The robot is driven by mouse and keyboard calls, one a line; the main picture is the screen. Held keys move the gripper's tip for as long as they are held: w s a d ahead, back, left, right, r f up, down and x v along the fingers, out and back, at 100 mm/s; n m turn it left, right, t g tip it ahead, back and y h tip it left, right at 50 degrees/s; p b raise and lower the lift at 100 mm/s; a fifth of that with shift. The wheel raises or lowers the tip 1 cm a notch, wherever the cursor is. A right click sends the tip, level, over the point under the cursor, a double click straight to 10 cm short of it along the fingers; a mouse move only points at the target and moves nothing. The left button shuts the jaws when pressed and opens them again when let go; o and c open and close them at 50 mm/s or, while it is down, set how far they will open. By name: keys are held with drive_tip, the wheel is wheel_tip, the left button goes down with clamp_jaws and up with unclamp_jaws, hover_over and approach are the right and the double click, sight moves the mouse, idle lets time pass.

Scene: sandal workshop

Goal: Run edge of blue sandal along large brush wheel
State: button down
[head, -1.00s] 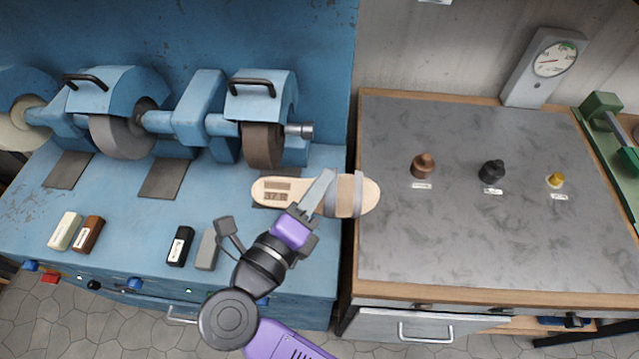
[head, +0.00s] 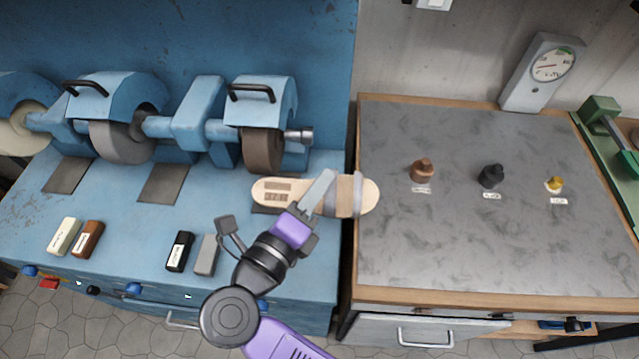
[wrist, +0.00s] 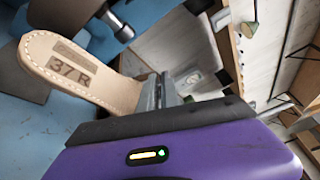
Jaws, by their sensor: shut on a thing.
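A grey wheel (head: 121,143) and a cream wheel (head: 18,132) stand further left on the same blue machine. I cannot tell by texture which wheels are brushes.
Blue hoods with black handles (head: 252,92) cover the wheels, and a metal shaft end (head: 300,137) sticks out right. Several small blocks (head: 180,251) lie on the blue bench.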

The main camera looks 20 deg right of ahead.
drive_tip(key=shift+w+d+r, duration=0.1)
drive_tip(key=shift+w+r, duration=0.05)
drive_tip(key=shift+w, duration=0.2)
idle(0.6)
drive_tip(key=shift+w+a+r+m+b, duration=0.2)
drive_tip(key=shift+a+b, duration=0.3)
drive_tip(key=shift+a, duration=0.35)
drive_tip(key=shift+w+a+f+m+b, duration=0.1)
drive_tip(key=shift+a+m+b, duration=0.2)
drive_tip(key=shift+a+b, duration=0.35)
idle(1.0)
drive_tip(key=shift+w+a+b, duration=0.15)
drive_tip(key=shift+a, duration=0.45)
drive_tip(key=shift+w+a+b, duration=0.15)
drive_tip(key=shift+a, duration=0.4)
idle(0.8)
drive_tip(key=shift+w+a, duration=0.1)
drive_tip(key=shift+a, duration=0.25)
drive_tip(key=shift+w+a+b, duration=0.3)
drive_tip(key=shift+a+b, duration=0.15)
drive_tip(key=shift+a, duration=0.5)
idle(1.3)
